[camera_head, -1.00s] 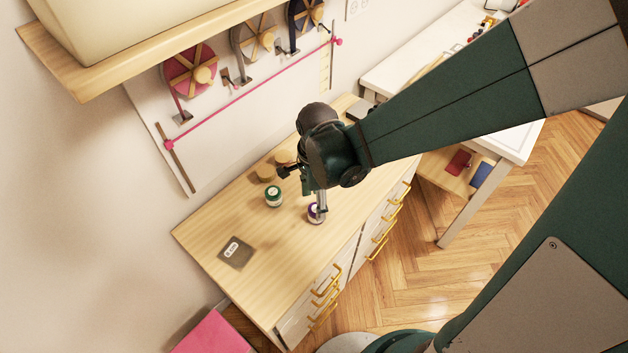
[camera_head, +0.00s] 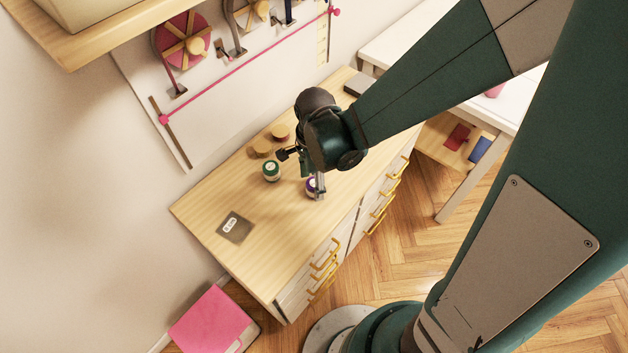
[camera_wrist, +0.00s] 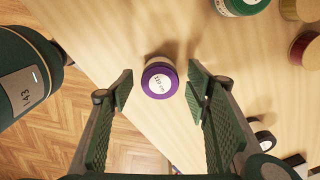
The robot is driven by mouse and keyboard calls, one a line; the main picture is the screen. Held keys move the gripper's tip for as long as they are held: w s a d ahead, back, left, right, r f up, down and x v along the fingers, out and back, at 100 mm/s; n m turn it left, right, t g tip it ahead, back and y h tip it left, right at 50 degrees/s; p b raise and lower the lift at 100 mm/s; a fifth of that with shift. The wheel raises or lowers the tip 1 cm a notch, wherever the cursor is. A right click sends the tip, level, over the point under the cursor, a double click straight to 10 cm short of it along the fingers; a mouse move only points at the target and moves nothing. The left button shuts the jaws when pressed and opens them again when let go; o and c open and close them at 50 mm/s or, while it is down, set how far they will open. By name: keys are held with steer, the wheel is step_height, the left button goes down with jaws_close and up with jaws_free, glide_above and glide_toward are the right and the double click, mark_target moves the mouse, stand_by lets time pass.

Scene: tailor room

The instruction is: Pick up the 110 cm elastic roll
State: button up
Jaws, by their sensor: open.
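The elastic roll (camera_wrist: 160,81) is a short purple cylinder standing upright on the wooden cabinet top; its label seems to read 110 cm. In the wrist view it lies in the gap between the fingertips, with clear space on both sides. In the head view the purple roll (camera_head: 310,187) is partly hidden behind a finger. My gripper (camera_wrist: 160,84) is open and empty, pointing down at the roll, one finger on each side. I cannot tell how far the fingertips are above it.
A green roll (camera_head: 271,171) stands close by on the cabinet top (camera_head: 275,235), with two wooden-topped rolls (camera_head: 280,131) behind it. A dark square card (camera_head: 234,227) lies near the left end. A pink box (camera_head: 211,319) stands on the floor. The left part of the top is mostly clear.

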steer(key=shift+f, duration=1.15)
steer(key=c, duration=1)
steer(key=shift+r, duration=0.15)
steer(key=shift+r+p, duration=0.65)
steer(key=shift+r, duration=4.2)
